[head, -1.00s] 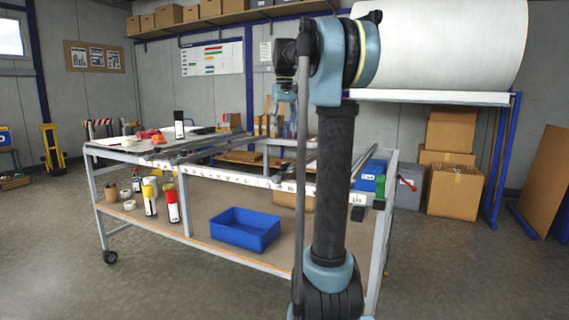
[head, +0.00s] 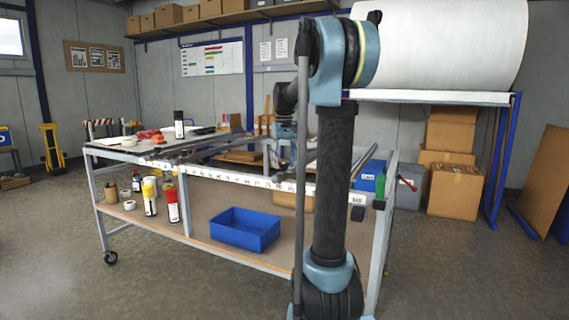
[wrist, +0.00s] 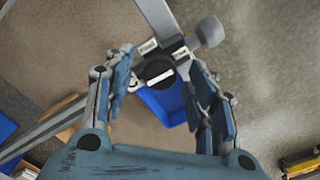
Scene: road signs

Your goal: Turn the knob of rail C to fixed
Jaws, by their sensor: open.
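In the wrist view a round black knob (wrist: 156,71) with a white bar sits on a grey rail, between and beyond my fingertips. The bar lies nearly level, tilting slightly up to the right. Small white labels (wrist: 147,46) sit beside the knob, too small to read, so I cannot tell which rail it is. My gripper (wrist: 160,75) is open, one finger on each side of the knob; I cannot tell whether either touches it. In the head view my gripper (head: 285,130) is small and partly hidden by my arm above the bench.
A grey rounded handle (wrist: 207,32) stands close to the right fingertip. A blue bin (head: 244,229) sits on the lower shelf of the wheeled bench. Spray cans (head: 171,205) stand to its left. A white roll (head: 440,45) lies on a rack at the back right.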

